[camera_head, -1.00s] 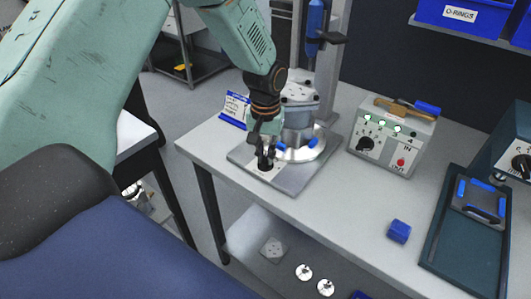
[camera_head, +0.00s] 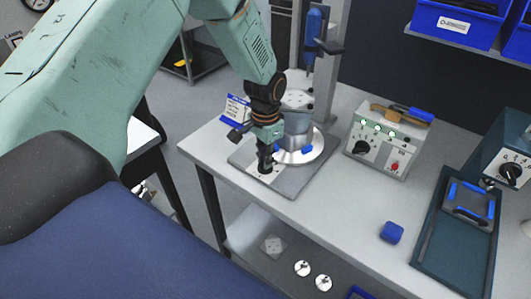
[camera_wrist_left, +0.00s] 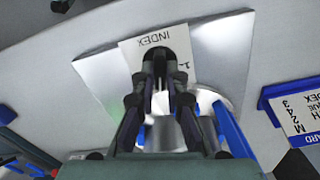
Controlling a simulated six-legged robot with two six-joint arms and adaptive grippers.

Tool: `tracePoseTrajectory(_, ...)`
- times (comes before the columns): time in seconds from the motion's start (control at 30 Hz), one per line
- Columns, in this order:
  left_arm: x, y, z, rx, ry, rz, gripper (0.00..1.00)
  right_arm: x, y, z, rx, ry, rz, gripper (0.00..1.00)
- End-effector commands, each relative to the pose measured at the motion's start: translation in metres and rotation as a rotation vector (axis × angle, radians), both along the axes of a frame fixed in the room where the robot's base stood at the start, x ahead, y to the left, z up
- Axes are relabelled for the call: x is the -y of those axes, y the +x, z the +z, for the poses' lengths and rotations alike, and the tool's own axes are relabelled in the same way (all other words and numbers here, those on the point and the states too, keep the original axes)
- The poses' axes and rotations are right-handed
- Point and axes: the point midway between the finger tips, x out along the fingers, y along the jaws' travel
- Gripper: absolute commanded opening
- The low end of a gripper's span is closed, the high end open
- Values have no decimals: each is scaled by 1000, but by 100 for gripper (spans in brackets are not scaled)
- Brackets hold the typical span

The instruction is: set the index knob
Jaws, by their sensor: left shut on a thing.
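The index knob (camera_wrist_left: 152,52) is black and stands on a white plate marked INDEX (camera_wrist_left: 178,42) in the left wrist view. My left gripper (camera_wrist_left: 160,84) is shut on the knob, with a finger on each side. In the head view my left gripper (camera_head: 265,160) points down at the white index plate (camera_head: 257,172) on the front of a grey metal base (camera_head: 290,185). The fingers hide most of the knob there, and its exact setting cannot be read. My right gripper is not in view.
A round metal housing (camera_head: 298,130) stands right behind the gripper on the same base. A blue-and-white card (camera_head: 236,110) stands to its left. A control box (camera_head: 385,145) with lit lamps, a blue block (camera_head: 391,232) and a dark tray (camera_head: 448,245) are farther right. Bare bench lies between.

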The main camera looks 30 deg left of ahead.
Motion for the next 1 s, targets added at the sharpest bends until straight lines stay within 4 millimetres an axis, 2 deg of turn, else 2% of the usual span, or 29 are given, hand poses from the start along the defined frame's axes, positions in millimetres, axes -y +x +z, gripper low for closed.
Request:
tracePoseTrajectory(0.6, -1, 2, 2, 4, 0, -578, 0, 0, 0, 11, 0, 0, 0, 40)
tracePoseTrajectory(1.0, -1, 2, 2, 5, 1, -839, 0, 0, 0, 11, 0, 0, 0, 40)
